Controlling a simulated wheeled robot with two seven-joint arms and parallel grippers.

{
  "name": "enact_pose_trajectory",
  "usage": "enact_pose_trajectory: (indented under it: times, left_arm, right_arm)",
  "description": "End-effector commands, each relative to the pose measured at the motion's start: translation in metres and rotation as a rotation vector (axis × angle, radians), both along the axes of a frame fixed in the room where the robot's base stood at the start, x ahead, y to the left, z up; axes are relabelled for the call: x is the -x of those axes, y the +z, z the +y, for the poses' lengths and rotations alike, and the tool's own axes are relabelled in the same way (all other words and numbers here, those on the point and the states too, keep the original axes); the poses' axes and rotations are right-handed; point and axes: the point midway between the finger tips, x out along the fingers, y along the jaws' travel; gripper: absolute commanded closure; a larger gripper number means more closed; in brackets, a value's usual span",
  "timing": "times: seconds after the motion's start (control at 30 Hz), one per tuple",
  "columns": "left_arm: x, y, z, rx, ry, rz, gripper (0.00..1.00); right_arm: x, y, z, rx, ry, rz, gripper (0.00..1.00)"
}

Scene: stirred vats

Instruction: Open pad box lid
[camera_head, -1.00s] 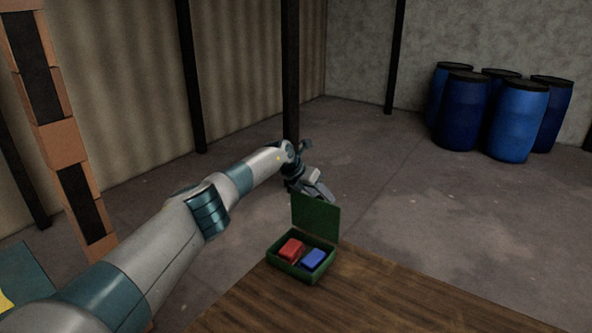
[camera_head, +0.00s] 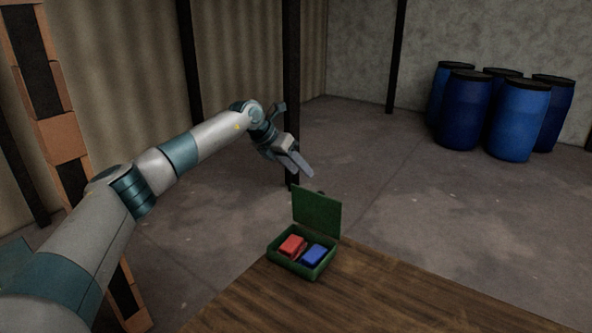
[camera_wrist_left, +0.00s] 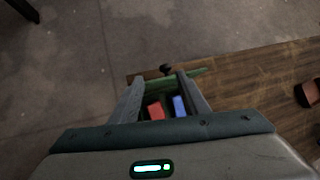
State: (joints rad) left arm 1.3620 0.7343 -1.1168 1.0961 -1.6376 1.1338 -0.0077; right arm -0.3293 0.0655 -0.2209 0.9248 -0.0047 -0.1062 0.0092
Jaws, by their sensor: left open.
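The green pad box (camera_head: 302,262) stands on the wooden table near its far left corner. Its green lid (camera_head: 317,213) is up, standing upright at the back of the box. A red pad (camera_head: 292,246) and a blue pad (camera_head: 314,255) lie inside. My left gripper (camera_head: 306,171) is open and empty, above and behind the lid, apart from it in the head view. In the left wrist view the lid (camera_wrist_left: 190,79) shows edge-on, and the red pad (camera_wrist_left: 156,111) and blue pad (camera_wrist_left: 179,106) appear between the fingers, farther below. My right gripper is not in view.
The wooden table (camera_head: 400,295) is clear to the right of the box in the head view. A brown object (camera_wrist_left: 308,94) is at the right edge of the wrist view. Several blue barrels (camera_head: 518,120) stand far back right. A dark post (camera_head: 291,80) rises behind my left gripper.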

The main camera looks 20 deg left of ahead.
Motion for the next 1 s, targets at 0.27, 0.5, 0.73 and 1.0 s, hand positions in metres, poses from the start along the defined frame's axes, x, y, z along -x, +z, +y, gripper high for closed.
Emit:
enact_pose_trajectory:
  times: [0.27, 0.5, 0.73, 1.0]
  left_arm:
    - [0.005, 0.007, 0.003, 0.000, 0.000, 0.002, 0.59]
    - [0.005, 0.006, 0.003, 0.001, 0.000, 0.001, 0.75]
    - [0.005, -0.001, -0.018, 0.050, -0.022, -0.006, 1.00]
    - [0.011, -0.023, -0.087, 0.253, -0.069, -0.043, 1.00]
  right_arm:
    - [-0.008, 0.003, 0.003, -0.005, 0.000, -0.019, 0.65]
    - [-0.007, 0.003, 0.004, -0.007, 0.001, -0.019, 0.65]
    - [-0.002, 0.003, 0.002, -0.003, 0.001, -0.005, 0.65]
    - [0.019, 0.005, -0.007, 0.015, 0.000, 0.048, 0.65]
